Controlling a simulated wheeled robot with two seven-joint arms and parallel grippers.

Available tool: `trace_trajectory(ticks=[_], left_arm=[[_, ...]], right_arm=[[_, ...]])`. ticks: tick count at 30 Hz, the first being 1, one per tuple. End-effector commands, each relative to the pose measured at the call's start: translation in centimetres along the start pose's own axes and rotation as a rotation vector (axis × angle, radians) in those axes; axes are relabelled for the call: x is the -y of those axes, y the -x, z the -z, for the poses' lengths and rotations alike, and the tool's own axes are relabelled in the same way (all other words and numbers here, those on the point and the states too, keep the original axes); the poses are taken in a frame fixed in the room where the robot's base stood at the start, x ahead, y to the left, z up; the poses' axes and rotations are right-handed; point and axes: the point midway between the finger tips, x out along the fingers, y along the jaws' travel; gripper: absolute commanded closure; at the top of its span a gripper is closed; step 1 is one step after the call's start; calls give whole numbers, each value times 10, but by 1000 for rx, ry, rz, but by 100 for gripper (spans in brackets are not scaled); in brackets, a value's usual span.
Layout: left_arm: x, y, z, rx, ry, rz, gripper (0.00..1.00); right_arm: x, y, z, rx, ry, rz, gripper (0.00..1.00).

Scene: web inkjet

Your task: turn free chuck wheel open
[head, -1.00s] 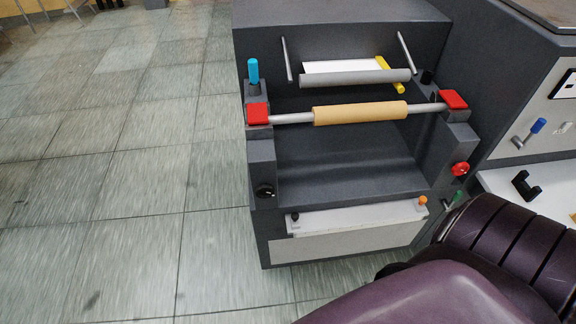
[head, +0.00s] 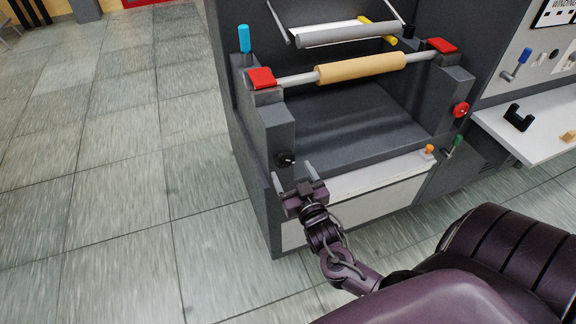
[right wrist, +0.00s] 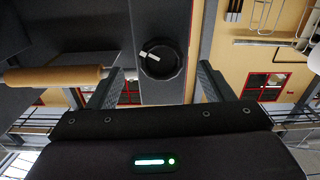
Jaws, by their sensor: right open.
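A black wheel (head: 285,160) with a white mark sits on the front face of the left post of the unwinder. In the right wrist view the same black wheel (right wrist: 162,60) shows large, between and beyond my fingers, its mark lying nearly level. A red wheel (head: 460,110) sits on the right post. My right gripper (head: 293,176) is open and empty, just in front of and below the black wheel. Its fingers point at the machine, one on each side of the wheel in the wrist view, with no contact visible. My left gripper is not in view.
A shaft with a tan roll (head: 361,69) spans the posts under red caps. A blue handle (head: 244,39) stands on the left post. A white ledge (head: 370,175) with an orange knob (head: 429,149) runs below. The tiled floor (head: 110,170) at left is clear.

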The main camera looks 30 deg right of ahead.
Motion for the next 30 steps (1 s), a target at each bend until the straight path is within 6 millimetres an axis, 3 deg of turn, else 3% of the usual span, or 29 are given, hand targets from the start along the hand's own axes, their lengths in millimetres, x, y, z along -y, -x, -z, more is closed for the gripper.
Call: trace_trajectory(ticks=[6, 18, 28, 30], left_arm=[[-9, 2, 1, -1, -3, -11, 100], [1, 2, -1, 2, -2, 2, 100], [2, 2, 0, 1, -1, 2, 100], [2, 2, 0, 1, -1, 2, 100]], right_arm=[[0, -31, 0, 0, 1, 1, 26], [0, -38, -1, 3, 1, 2, 27], [0, -38, -1, 3, 0, 1, 70], [0, -38, -1, 3, 1, 1, 70]])
